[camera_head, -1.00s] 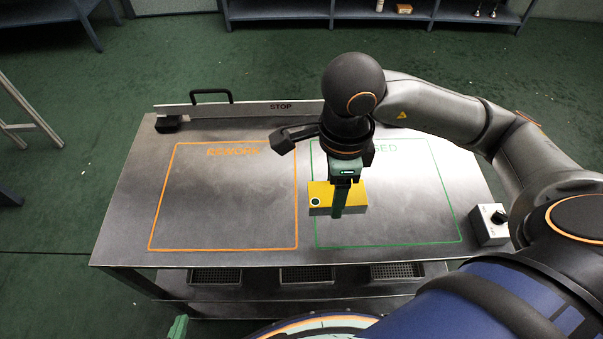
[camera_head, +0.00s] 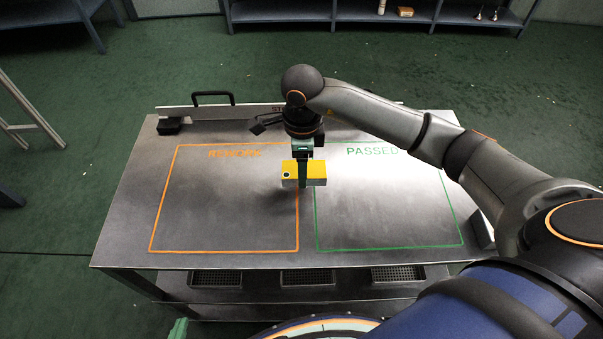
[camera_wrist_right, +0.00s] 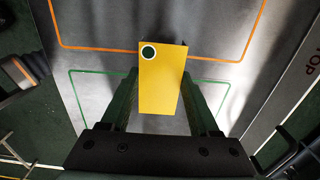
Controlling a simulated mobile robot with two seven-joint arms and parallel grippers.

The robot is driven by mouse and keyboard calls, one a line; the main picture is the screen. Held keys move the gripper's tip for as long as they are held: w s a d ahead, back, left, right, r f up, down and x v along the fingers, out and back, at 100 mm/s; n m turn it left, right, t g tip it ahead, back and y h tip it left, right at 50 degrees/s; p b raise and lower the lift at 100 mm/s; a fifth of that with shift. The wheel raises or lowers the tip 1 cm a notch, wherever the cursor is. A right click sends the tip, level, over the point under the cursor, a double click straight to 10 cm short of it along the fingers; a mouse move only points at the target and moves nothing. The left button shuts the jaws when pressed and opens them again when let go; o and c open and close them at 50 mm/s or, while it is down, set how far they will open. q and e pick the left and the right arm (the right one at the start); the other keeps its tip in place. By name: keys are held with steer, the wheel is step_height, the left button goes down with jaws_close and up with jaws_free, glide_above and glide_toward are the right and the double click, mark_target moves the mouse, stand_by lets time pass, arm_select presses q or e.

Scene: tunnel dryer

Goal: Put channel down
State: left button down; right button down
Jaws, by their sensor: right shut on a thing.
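The channel (camera_head: 314,169) is a yellow block with grey sides and a dark, white-ringed dot on one end of its top. My right gripper (camera_head: 304,174) is shut on it, with green fingers on its two long sides. It appears held above the bench, over the gap between the orange REWORK outline (camera_head: 225,251) and the green PASSED outline (camera_head: 390,247). The right wrist view shows the channel (camera_wrist_right: 161,85) between the fingers. A green piece of my left gripper (camera_head: 178,328) shows at the bottom edge; its jaws are cut off.
The steel bench (camera_head: 125,222) is bare inside both outlines. A raised STOP bar (camera_head: 180,110) with a black handle (camera_head: 213,95) runs along the back edge. A switch box (camera_head: 481,232) at the right is partly hidden by my arm. Baskets (camera_head: 308,276) sit below.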

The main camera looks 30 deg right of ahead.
steer(key=f, duration=0.3)
steer(key=shift+w+f, duration=0.2)
steer(key=shift+f, duration=0.05)
steer(key=shift+f, duration=0.15)
steer(key=shift+c, duration=1.2)
jaws_free()
steer(key=shift+o, duration=0.6)
